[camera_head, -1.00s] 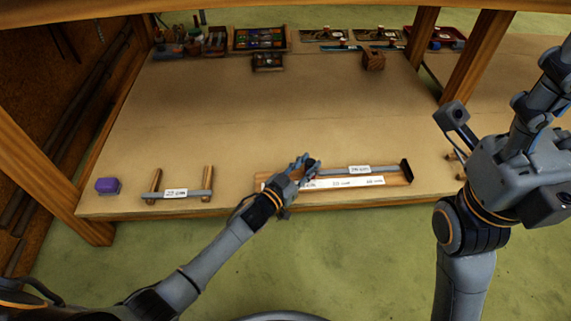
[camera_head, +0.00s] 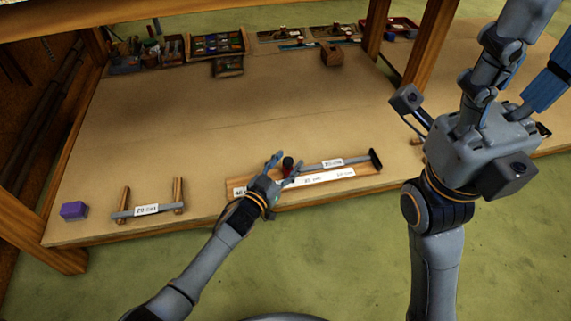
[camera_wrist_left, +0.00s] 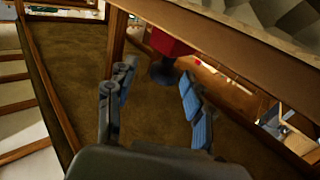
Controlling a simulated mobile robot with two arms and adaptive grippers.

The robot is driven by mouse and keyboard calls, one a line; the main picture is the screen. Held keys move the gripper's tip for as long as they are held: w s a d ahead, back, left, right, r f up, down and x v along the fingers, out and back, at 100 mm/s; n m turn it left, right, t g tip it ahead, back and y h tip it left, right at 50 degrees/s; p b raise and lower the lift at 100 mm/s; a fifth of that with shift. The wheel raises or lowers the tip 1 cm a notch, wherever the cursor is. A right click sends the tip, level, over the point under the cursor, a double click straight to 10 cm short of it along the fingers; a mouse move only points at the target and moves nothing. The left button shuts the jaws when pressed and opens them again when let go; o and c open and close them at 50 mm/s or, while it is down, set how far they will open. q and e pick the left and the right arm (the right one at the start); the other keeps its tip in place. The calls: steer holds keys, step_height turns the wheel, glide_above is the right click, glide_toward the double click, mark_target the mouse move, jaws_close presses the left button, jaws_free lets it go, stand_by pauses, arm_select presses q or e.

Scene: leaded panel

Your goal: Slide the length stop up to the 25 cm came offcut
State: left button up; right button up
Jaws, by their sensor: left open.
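The length stop (camera_head: 288,162), a small dark and red piece, stands on the wooden measuring board (camera_head: 236,182) near the left end of a grey came offcut (camera_head: 352,160). The offcut carries a white label too small to read surely. My left gripper (camera_head: 281,165) is open, its fingers spread around or just short of the stop; I cannot tell if they touch it. In the left wrist view the stop's red block (camera_wrist_left: 170,43) and dark knob lie beyond and between the open fingertips. My right gripper (camera_head: 548,48) is raised at the right with its fingers apart and empty.
A black end plate (camera_head: 375,160) stands at the board's right end. At left, a labelled grey strip (camera_head: 147,210) lies across two wooden pegs, beside a purple block (camera_head: 74,210). Trays and tools line the back. The middle of the table is clear.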

arm_select(q)
steer(key=v, duration=1.2)
steer(key=shift+r, duration=0.15)
